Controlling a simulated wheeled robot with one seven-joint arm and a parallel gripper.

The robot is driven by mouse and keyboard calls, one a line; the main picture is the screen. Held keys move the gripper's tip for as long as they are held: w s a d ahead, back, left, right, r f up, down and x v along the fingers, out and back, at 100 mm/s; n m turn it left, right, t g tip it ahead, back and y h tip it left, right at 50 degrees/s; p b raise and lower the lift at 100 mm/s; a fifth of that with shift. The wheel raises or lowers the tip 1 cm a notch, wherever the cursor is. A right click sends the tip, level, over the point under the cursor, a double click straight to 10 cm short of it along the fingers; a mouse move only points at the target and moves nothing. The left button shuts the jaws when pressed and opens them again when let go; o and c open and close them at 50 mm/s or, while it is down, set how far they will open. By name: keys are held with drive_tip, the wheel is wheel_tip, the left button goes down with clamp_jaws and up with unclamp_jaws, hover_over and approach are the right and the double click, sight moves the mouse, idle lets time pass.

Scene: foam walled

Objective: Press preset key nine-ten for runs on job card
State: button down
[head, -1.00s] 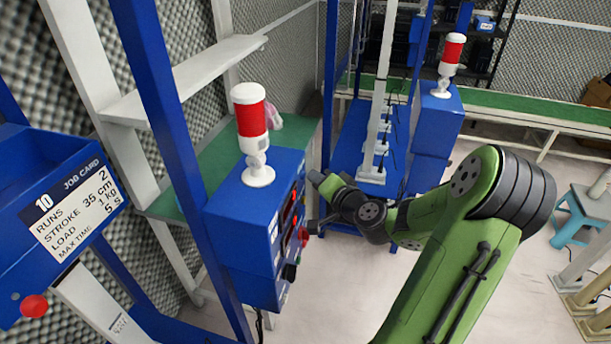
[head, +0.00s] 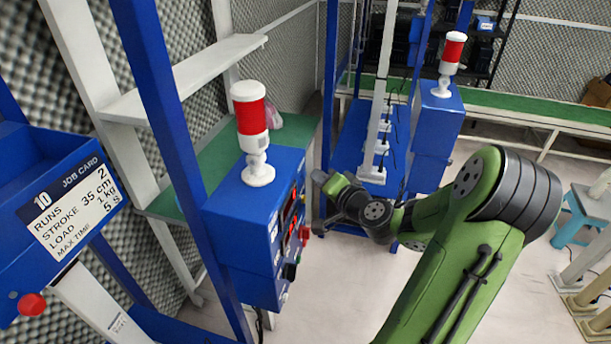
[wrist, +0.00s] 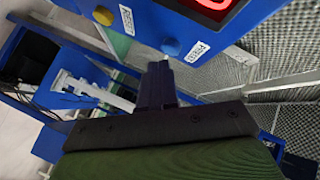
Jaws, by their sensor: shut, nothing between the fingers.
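The job card (head: 70,207) at the left of the head view is marked 10 and reads runs 2, stroke 35 cm, load 1 kg, max time 5 s. The blue control box (head: 240,220) has its keys on its right face, seen edge-on. My gripper (head: 318,228) is shut and empty beside that face.
A red-and-white lamp (head: 252,130) stands on the box. A lit red display (wrist: 212,5) shows at the wrist view's top edge. A blue post (head: 165,120) stands left of the box. A second blue box (head: 436,125) is behind. Open floor lies below my arm.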

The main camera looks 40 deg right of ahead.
drive_tip(key=shift+s+d, duration=0.1)
drive_tip(key=shift+s, duration=0.05)
drive_tip(key=s+d, duration=0.1)
drive_tip(key=s, duration=0.1)
drive_tip(key=s+d+b, duration=0.1)
drive_tip(key=s+d, duration=0.1)
idle(0.5)
idle(0.7)
